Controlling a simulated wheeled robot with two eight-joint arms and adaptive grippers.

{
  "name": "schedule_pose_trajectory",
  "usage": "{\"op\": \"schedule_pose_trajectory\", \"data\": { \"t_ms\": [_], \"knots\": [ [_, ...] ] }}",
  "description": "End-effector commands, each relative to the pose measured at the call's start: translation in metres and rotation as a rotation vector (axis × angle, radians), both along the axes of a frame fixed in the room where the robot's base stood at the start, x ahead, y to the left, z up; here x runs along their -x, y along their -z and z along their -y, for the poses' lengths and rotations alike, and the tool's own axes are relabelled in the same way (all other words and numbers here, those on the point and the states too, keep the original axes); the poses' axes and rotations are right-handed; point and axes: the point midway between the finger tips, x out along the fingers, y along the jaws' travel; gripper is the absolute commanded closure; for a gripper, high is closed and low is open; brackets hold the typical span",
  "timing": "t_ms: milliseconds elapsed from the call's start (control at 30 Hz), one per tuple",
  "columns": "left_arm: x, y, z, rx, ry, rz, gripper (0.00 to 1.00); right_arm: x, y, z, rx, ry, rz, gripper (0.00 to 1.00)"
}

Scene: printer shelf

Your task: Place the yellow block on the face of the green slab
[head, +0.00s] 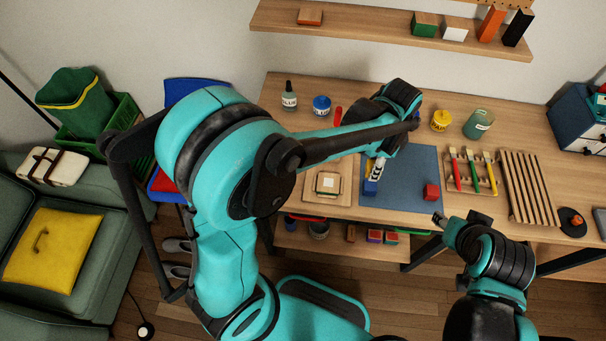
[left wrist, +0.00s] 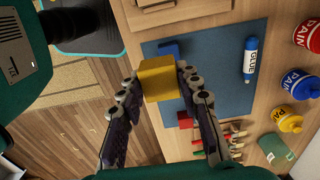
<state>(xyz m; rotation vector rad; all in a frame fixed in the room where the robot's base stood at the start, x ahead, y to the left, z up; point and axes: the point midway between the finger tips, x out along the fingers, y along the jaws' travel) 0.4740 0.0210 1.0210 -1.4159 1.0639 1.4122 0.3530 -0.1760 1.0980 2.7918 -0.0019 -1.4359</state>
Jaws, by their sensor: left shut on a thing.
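The yellow block (left wrist: 160,80) is between the fingertips of my left gripper (left wrist: 157,84) in the left wrist view, gripped from both sides. In the head view my left gripper (head: 377,168) hangs over the left part of the blue mat, and its own arm hides most of the block. I cannot clearly pick out a green slab; a green block (head: 425,24) stands on the upper wall shelf. My right gripper (head: 438,219) is in front of the table's front edge, apart from the objects, and its fingers are too small to read.
A blue block (head: 370,188) and a red block (head: 431,192) sit on the blue mat (head: 410,168). A wooden board (head: 310,195) lies left of it. Brushes (head: 472,170) and a slatted rack (head: 525,187) stand right.

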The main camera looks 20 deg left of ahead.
Motion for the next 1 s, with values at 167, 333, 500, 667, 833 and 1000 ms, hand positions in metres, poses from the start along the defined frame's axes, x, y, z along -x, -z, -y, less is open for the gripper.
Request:
{"op": "schedule_pose_trajectory", "data": {
  "t_ms": [167, 333, 500, 667, 833, 1000],
  "knots": [
    [0.004, 0.019, -0.027, 0.000, -0.003, 0.000, 0.91, 0.000, 0.009, 0.000, 0.000, 0.000, 0.000, 0.60],
    [0.011, 0.045, -0.069, 0.000, -0.004, 0.000, 0.91, 0.000, 0.020, 0.000, 0.000, 0.000, 0.000, 0.60],
    [0.016, 0.063, -0.100, 0.000, -0.002, 0.000, 0.91, 0.000, 0.027, 0.000, 0.000, 0.000, 0.000, 0.60],
    [0.018, 0.070, -0.112, 0.000, 0.001, 0.000, 0.91, 0.000, 0.029, 0.000, 0.000, 0.000, 0.000, 0.60],
    [0.018, 0.087, -0.112, 0.000, 0.002, 0.000, 0.91, 0.000, 0.037, 0.000, 0.000, 0.000, 0.000, 0.60],
    [0.018, 0.110, -0.112, 0.000, 0.002, 0.000, 0.91, 0.000, 0.046, 0.000, 0.000, 0.000, 0.000, 0.60]
  ]
}}
